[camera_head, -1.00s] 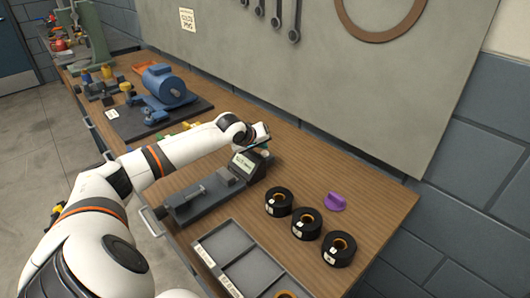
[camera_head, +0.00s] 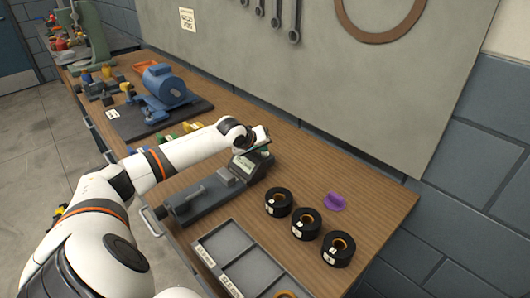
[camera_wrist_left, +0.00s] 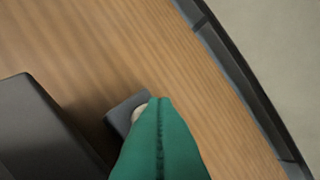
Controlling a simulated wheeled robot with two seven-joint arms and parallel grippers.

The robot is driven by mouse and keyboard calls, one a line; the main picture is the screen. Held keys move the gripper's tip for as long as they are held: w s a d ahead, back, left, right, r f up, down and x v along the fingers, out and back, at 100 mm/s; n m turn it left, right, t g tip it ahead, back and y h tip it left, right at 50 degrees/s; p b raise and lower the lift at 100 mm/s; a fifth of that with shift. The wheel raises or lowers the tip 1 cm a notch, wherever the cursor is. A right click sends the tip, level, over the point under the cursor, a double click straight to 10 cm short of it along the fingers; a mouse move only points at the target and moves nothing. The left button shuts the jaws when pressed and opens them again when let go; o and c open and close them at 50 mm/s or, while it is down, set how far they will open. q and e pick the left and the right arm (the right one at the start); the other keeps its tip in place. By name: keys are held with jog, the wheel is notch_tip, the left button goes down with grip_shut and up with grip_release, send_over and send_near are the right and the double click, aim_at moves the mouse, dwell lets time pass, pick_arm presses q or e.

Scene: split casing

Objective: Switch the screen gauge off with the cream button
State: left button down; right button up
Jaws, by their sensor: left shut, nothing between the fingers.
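The screen gauge (camera_head: 246,170) is a dark grey device on the wooden bench, with a small tilted display (camera_head: 243,164) showing light, unreadable characters. My left gripper (camera_head: 260,147) is over the top of the gauge and partly covers it. In the left wrist view its green fingers (camera_wrist_left: 158,125) are shut together and empty. The cream button (camera_wrist_left: 138,111) shows as a small pale piece on a dark grey block, mostly hidden behind the fingertips. I cannot tell whether the fingers touch it. My right gripper is not in view.
Several black rings (camera_head: 306,224) and a purple piece (camera_head: 334,201) lie right of the gauge. A grey compartment tray (camera_head: 222,243) is in front. A blue motor (camera_head: 165,84) stands on a dark plate behind my left arm. The bench's right end is mostly clear.

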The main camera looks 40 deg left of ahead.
pick_arm(q)
jog(key=shift+s+f, duration=0.1)
jog(key=shift+f, duration=0.6)
dwell(0.5)
jog(key=shift+r+p, duration=0.6)
jog(key=shift+p, duration=0.4)
jog(key=shift+r, duration=0.35)
jog(key=shift+p, duration=0.3)
jog(key=shift+r+p, duration=0.65)
jog(key=shift+p, duration=0.05)
notch_tip(320, 180, up, 5)
jog(key=p, duration=0.5)
jog(key=shift+f+p, duration=0.15)
jog(key=shift+p, duration=0.25)
